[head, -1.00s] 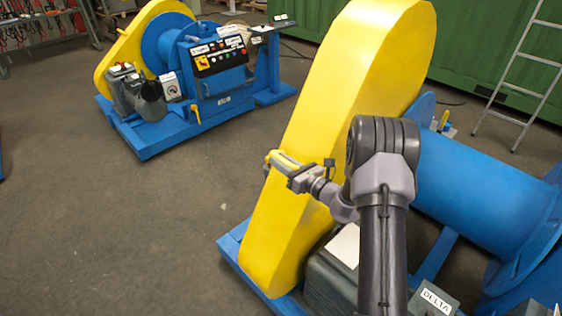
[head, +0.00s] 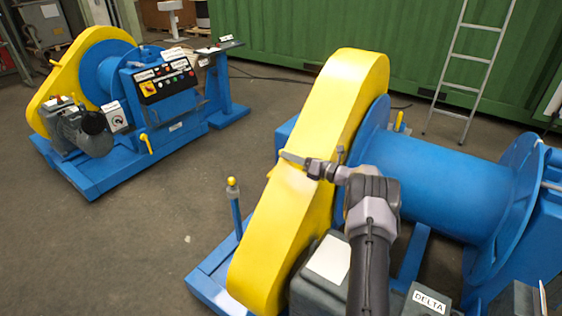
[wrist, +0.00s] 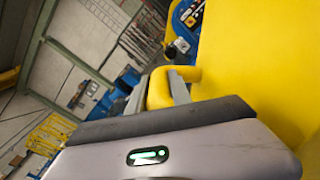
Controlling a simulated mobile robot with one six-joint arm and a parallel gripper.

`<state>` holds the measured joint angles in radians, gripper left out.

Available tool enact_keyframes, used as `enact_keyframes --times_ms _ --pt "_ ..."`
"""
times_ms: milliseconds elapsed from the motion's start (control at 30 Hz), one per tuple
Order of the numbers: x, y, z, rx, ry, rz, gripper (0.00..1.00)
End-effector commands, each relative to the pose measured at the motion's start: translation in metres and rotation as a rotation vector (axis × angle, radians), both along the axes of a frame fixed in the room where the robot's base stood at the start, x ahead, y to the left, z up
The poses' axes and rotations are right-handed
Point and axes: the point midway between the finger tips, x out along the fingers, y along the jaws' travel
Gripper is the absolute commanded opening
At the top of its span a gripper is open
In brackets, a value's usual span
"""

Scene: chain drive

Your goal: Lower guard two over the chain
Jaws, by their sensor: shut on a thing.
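Guard two, a big long yellow cover (head: 310,215), stands steeply tilted at the near winch in the head view, beside the drum flange. It also fills the right of the wrist view (wrist: 255,60). In the wrist view my gripper (wrist: 168,88) is shut on a yellow handle (wrist: 160,90) on the guard's side. The chain is hidden; I see none of it. The guard's lower end is at the blue base frame (head: 205,285); I cannot tell whether it rests there.
A blue post with a yellow knob (head: 236,205) stands just left of the guard. The blue drum (head: 435,185) lies to the right, with a grey box marked DELTA (head: 430,303) in front. A second winch (head: 120,110) stands back left. Bare floor lies between.

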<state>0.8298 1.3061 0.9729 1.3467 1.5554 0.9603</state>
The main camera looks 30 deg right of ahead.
Motion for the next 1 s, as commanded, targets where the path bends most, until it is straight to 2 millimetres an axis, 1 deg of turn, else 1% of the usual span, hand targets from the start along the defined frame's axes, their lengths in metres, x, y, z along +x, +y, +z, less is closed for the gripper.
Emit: enact_keyframes --times_ms 33,367,400,467,500,767,833,933,1000 --pt "0.0 -0.001 -0.003 0.009 0.004 0.001 0.0" --pt "0.0 -0.003 -0.001 0.018 0.007 0.0 0.0" --pt "0.0 -0.003 -0.001 0.018 0.007 0.0 0.33" --pt "0.0 -0.003 -0.001 0.018 0.007 0.0 0.45" --pt "0.0 -0.003 -0.001 0.018 0.007 0.0 0.47" --pt "-0.001 -0.003 -0.001 0.017 0.006 -0.001 0.47" --pt "-0.004 -0.005 0.0 0.018 0.007 -0.001 0.47" --pt "-0.018 -0.012 0.002 0.018 0.008 -0.003 0.47" --pt "-0.033 -0.018 0.003 0.02 0.007 -0.004 0.47"
